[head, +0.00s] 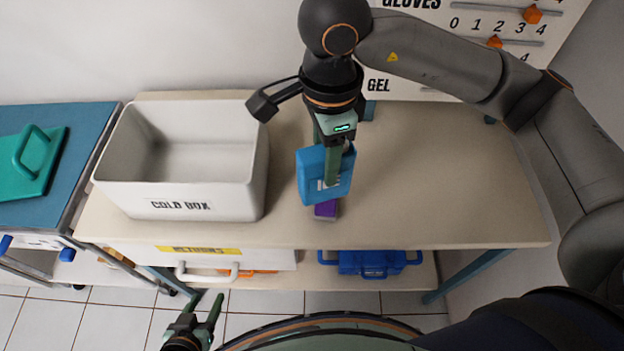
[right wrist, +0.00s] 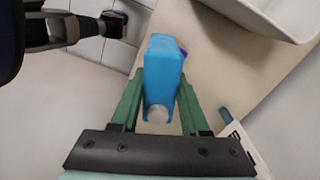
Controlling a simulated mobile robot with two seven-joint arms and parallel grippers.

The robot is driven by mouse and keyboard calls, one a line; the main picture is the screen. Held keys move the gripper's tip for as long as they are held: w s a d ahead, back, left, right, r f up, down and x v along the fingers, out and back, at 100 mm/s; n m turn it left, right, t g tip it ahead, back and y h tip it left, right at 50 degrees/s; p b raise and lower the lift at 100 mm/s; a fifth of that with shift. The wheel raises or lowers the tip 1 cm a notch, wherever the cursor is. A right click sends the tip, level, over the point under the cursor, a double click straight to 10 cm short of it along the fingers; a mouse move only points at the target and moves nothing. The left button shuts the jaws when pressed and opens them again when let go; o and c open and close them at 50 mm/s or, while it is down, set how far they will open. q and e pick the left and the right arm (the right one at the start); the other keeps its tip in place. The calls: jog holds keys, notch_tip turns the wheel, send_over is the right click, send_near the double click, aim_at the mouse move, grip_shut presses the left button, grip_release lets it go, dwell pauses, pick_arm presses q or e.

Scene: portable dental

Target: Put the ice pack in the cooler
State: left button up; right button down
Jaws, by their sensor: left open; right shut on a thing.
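The blue ice pack (head: 314,172) is held upright between the fingers of my right gripper (head: 333,165), above the bench just right of the cooler. In the right wrist view the ice pack (right wrist: 163,75) sits between the two green fingers of the right gripper (right wrist: 158,105). The cooler is an open white box marked COLD BOX (head: 192,204) on the bench's left end; its visible inside looks empty. Its edge also shows in the right wrist view (right wrist: 262,22). My left gripper (head: 207,310) is open and empty, low in front of the bench.
A purple object (head: 326,209) lies on the bench under the ice pack, partly hidden. The bench (head: 440,190) is clear to the right. A teal lid-like panel with a handle (head: 30,160) lies on the blue surface at left. A lower shelf holds a blue case (head: 369,262) and a RETURNS bin (head: 225,259).

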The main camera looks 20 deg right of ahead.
jog(key=m, duration=0.1)
jog(key=d+m, duration=0.1)
jog(key=m, duration=0.1)
jog(key=shift+s+r, duration=0.1)
jog(key=shift+r, duration=0.05)
jog(key=shift+d+m, duration=0.15)
jog(key=shift+m, duration=0.25)
jog(key=w+d+f, duration=0.2)
jog(key=d+f, duration=0.1)
jog(key=f, duration=0.1)
jog(key=w+d+f+p, duration=0.1)
jog(key=w+d+f, duration=0.2)
jog(key=d+f, duration=0.1)
jog(key=w+d+f+p, duration=0.1)
jog(key=w+d+f, duration=0.2)
jog(key=d+f, duration=0.1)
jog(key=shift+d+f, duration=0.1)
jog(key=shift+f, duration=0.35)
jog(key=shift+f, duration=0.2)
jog(key=shift+c, duration=2)
grip_release()
